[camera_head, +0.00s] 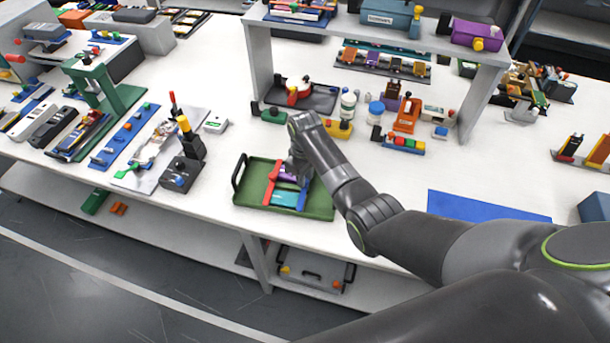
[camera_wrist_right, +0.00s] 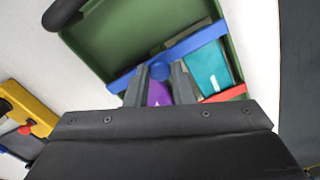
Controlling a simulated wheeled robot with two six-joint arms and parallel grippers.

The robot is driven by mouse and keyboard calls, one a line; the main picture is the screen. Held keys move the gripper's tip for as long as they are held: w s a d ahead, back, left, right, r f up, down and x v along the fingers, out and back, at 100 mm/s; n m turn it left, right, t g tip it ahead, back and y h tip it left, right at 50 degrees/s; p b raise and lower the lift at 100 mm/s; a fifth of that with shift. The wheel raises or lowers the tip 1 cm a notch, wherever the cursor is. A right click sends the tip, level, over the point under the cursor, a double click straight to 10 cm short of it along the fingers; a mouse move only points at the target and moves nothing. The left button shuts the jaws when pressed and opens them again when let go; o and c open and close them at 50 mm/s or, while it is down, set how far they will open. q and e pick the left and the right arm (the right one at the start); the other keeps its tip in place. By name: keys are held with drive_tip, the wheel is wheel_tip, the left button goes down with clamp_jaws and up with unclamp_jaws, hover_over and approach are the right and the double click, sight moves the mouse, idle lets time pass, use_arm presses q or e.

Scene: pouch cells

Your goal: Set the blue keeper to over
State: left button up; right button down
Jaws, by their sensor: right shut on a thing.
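The blue keeper is a flat bar with a round knob and lies across the green tray; its bar shows in the right wrist view (camera_wrist_right: 208,36) and in the head view (camera_head: 302,196). My right gripper (camera_wrist_right: 159,74) reaches down into the tray, its fingers shut on the keeper's round knob. In the head view the gripper (camera_head: 297,172) partly hides the keeper. A teal pouch cell (camera_wrist_right: 208,68) and a purple pouch cell (camera_wrist_right: 158,94) lie beside the bar. A red bar (camera_wrist_right: 224,95) lies at their other side. My left gripper is out of view.
The green tray (camera_head: 320,207) stands near the table's front edge. A black block tower (camera_head: 180,176) stands left of it. A blue mat (camera_head: 485,207) lies to the right. A grey shelf (camera_head: 485,95) with bottles and small fixtures stands behind.

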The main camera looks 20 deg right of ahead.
drive_tip(key=shift+w+a+r, duration=0.1)
drive_tip(key=shift+w+a, duration=0.1)
drive_tip(key=shift+a, duration=0.25)
drive_tip(key=c, duration=1.2)
unclamp_jaws()
drive_tip(key=shift+c, duration=0.2)
wheel_tip(320, 180, up, 17)
drive_tip(key=p, duration=0.2)
drive_tip(key=shift+r+p, duration=0.15)
drive_tip(key=shift+p, duration=0.25)
